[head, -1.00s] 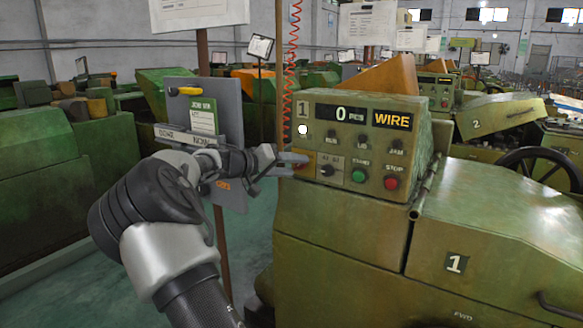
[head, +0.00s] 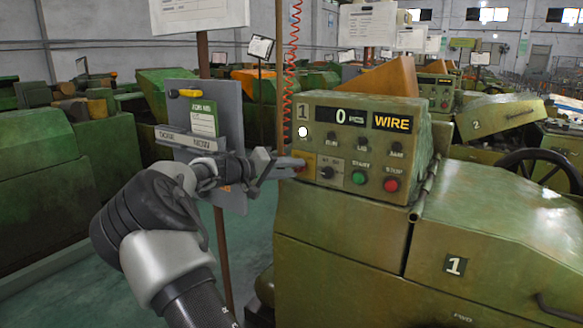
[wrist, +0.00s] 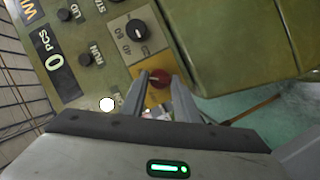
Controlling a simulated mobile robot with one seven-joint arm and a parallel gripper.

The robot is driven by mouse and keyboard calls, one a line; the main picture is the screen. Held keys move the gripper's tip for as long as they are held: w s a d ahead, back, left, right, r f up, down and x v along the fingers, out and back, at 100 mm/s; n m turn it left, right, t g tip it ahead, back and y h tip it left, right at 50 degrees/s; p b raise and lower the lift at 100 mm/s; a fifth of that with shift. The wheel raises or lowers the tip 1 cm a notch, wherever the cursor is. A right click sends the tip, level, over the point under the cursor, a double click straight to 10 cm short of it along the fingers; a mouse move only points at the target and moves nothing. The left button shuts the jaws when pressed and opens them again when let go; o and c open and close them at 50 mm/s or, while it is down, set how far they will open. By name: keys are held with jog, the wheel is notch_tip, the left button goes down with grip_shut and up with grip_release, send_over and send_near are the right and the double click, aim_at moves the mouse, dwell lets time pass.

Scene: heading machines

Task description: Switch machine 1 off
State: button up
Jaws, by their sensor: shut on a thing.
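Machine 1 (head: 345,235) is green, with a control panel (head: 318,98) on its upper left. The panel's display (head: 341,116) reads 0 PCS, and a white lamp (head: 302,132) on it is lit. A red rotary switch (wrist: 159,77) on a yellow plate (wrist: 150,98) sits at the panel's lower left corner. My gripper (head: 298,166) reaches it from the left. In the wrist view the two fingers are shut on the red switch, one on each side. In the head view the fingers mostly hide the switch.
Right of the switch are a black selector knob (head: 326,172), a green START button (head: 358,177) and a red STOP button (head: 391,185). A grey sign board (head: 230,110) on a post stands close behind my arm. Machine 2 (head: 500,115) is at the back right.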

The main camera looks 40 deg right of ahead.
jog(key=n, duration=0.2)
jog(key=n+h+p, duration=0.1)
jog(key=shift+f+n+g+h, duration=0.2)
jog(key=shift+n+g+h, duration=0.1)
jog(key=shift+n+g, duration=0.1)
jog(key=n+h+p, duration=0.1)
jog(key=n, duration=0.2)
jog(key=shift+f, duration=0.2)
jog(key=n+h, duration=0.1)
jog(key=n, duration=0.1)
jog(key=n+p, duration=0.1)
jog(key=n, duration=0.1)
jog(key=shift+f+t+h, duration=0.1)
jog(key=shift+t+h, duration=0.2)
jog(key=shift+h, duration=0.1)
jog(key=shift+s+f+n+t+h+p, duration=0.1)
jog(key=shift+n+t+h+p, duration=0.25)
jog(key=shift+n, duration=0.75)
jog(key=shift+f+n+t+h+p, duration=0.15)
jog(key=shift+n+t+p, duration=0.25)
jog(key=shift+n, duration=0.7)
jog(key=o, duration=1)
jog(key=shift+r, duration=0.1)
jog(key=shift+o, duration=0.2)
